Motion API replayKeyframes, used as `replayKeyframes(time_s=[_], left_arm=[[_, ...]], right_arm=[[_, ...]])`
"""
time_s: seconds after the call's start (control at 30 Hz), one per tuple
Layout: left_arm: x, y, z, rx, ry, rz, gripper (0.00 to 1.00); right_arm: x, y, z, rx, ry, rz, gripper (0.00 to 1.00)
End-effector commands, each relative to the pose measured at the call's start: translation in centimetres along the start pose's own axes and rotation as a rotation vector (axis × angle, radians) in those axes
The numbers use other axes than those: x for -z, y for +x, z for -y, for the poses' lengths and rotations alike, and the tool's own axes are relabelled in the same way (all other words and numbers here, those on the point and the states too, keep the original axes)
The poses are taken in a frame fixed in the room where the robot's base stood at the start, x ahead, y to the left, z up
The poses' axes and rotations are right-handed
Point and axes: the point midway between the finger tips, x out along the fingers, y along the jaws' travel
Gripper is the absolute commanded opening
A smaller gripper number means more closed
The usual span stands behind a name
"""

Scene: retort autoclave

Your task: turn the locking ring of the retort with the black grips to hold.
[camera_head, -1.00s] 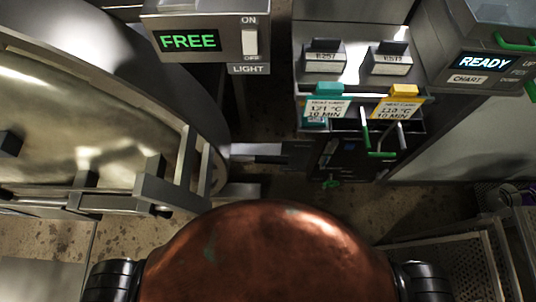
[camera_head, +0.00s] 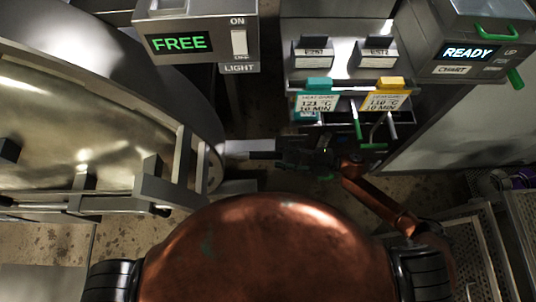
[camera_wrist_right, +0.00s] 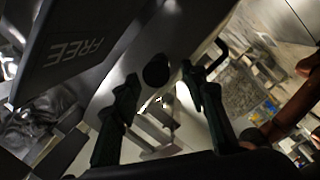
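The retort's big round metal door (camera_head: 70,130) fills the left of the head view, with its dark locking ring (camera_head: 190,75) around it. A bar with a black grip (camera_head: 262,155) sticks out to the right from the ring's edge. My right gripper (camera_head: 300,157) is just to the right of this grip, dark and hard to make out there. In the right wrist view my right gripper (camera_wrist_right: 160,75) has its two fingers spread, and a round black end (camera_wrist_right: 155,70), apparently the grip's, shows between the tips. Contact cannot be told. My left gripper is out of view.
A box with a green FREE display (camera_head: 179,42) and a light switch hangs above the grip. A card rack (camera_head: 350,118) with teal and yellow cards and green handles stands behind my right arm. A READY chart box (camera_head: 470,55) is at upper right.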

Motion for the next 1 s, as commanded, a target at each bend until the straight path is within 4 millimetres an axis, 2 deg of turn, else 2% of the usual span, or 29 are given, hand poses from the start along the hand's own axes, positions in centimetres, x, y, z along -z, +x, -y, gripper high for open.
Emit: replayKeyframes(time_s=[0.2,0.4,0.77,1.0], left_arm=[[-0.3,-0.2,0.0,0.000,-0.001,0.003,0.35],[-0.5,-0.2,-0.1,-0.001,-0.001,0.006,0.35],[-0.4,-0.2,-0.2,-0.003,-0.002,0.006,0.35],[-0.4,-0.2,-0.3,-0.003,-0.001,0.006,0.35]], right_arm=[[0.1,3.6,-0.2,-0.004,0.000,0.000,0.39],[0.0,5.6,-0.2,-0.004,-0.001,0.002,0.39],[0.0,6.0,-0.2,-0.003,0.000,0.003,0.39],[0.0,6.0,-0.2,-0.003,0.000,0.003,0.22]])
